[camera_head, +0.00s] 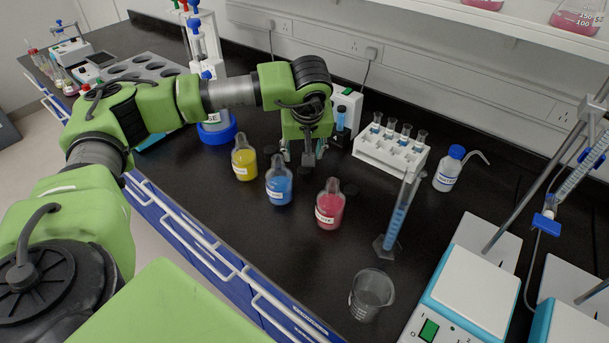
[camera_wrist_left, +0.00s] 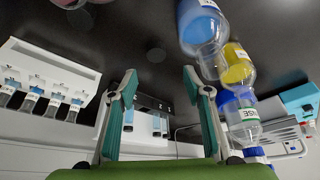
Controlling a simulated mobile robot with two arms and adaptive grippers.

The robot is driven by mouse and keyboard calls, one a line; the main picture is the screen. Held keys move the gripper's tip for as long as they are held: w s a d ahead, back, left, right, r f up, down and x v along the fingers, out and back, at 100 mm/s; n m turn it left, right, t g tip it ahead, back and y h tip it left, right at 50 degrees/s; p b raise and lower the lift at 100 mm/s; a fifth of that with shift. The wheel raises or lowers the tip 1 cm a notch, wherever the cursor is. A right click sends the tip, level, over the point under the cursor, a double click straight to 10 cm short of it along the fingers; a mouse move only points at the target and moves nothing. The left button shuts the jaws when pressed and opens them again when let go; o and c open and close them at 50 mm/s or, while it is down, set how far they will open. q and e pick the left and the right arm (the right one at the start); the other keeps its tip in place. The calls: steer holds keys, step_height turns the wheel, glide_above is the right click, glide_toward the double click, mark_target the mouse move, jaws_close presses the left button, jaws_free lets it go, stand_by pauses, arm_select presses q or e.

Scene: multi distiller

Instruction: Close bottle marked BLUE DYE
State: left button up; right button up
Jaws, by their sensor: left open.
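The bottle of blue liquid (camera_head: 279,188) stands upright on the black bench between the yellow and red bottles; its label is too small to read. Its clear neck shows no cap. It also shows in the left wrist view (camera_wrist_left: 198,22). A dark round cap (camera_wrist_left: 156,55) lies flat on the bench, ahead of the fingers in the wrist view. My left gripper (camera_head: 303,157) points down just behind and to the right of the blue bottle, above the bench. In the wrist view its two fingers (camera_wrist_left: 160,82) are apart with nothing held between them. My right gripper is not in view.
A yellow bottle (camera_head: 244,162) and a red bottle (camera_head: 329,208) stand close on either side. A dark cap (camera_head: 350,190) lies near the red one. A white vial rack (camera_head: 386,158), a graduated cylinder (camera_head: 398,215) and a beaker (camera_head: 371,294) stand to the right.

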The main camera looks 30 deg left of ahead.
arm_select(q)
steer(key=b, duration=0.3)
glide_above(304, 169)
steer(key=s+d, duration=0.1)
steer(key=s, duration=0.2)
steer(key=f, duration=0.5)
steer(key=shift+w+d+f, duration=0.15)
steer(key=shift+w, duration=0.1)
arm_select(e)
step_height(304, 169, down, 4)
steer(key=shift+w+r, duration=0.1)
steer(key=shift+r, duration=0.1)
arm_select(q)
steer(key=b+x, duration=0.1)
steer(key=x, duration=0.1)
steer(key=b+x, duration=0.2)
steer(key=x, duration=0.1)
steer(key=shift+w+d+f, duration=0.1)
steer(key=shift+w+d, duration=0.1)
steer(key=shift+w, duration=0.2)
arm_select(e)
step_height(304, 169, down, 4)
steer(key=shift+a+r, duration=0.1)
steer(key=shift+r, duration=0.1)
arm_select(q)
steer(key=c, duration=0.8)
